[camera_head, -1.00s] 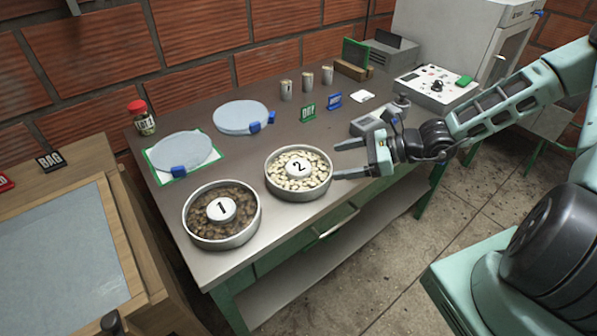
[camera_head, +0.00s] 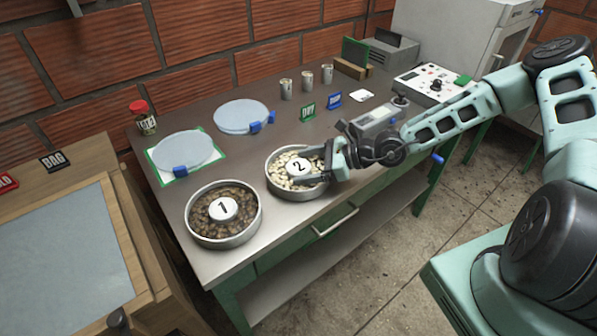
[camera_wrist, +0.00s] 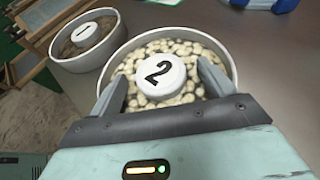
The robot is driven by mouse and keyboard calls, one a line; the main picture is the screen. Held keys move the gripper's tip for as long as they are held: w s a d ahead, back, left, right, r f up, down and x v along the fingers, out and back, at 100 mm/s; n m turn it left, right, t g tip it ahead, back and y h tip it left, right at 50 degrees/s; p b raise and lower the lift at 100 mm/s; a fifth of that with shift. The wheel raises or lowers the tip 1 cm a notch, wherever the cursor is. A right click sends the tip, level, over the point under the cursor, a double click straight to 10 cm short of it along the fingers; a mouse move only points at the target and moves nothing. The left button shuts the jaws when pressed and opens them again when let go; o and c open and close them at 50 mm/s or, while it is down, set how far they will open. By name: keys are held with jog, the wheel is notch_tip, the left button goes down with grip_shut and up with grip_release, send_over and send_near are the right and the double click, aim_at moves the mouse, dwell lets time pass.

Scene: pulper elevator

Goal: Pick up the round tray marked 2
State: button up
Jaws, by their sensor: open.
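The round tray marked 2 (camera_head: 273,185) stands on the metal table, filled with pale pieces. A white round knob marked 2 (camera_head: 300,168) rises from its middle. My gripper (camera_head: 310,166) is open over the right part of this tray. In the wrist view, the fingers of my gripper (camera_wrist: 163,88) lie on either side of the knob (camera_wrist: 161,74), inside the rim of tray 2 (camera_wrist: 172,32). I see gaps between fingers and knob; their exact height is hard to tell. My gripper and wrist hide the tray's right side in the head view.
A similar tray marked 1 (camera_head: 255,230), with brown pieces, stands close to the left. Two pale blue discs (camera_head: 240,116) with blue clips lie behind. A red-lidded jar (camera_head: 142,118), several small cans (camera_head: 306,82) and a green sign (camera_head: 308,112) are farther back.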

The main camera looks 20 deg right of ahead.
jog(key=shift+c, duration=0.2)
jog(key=c, duration=1.2)
jog(key=shift+c, duration=0.2)
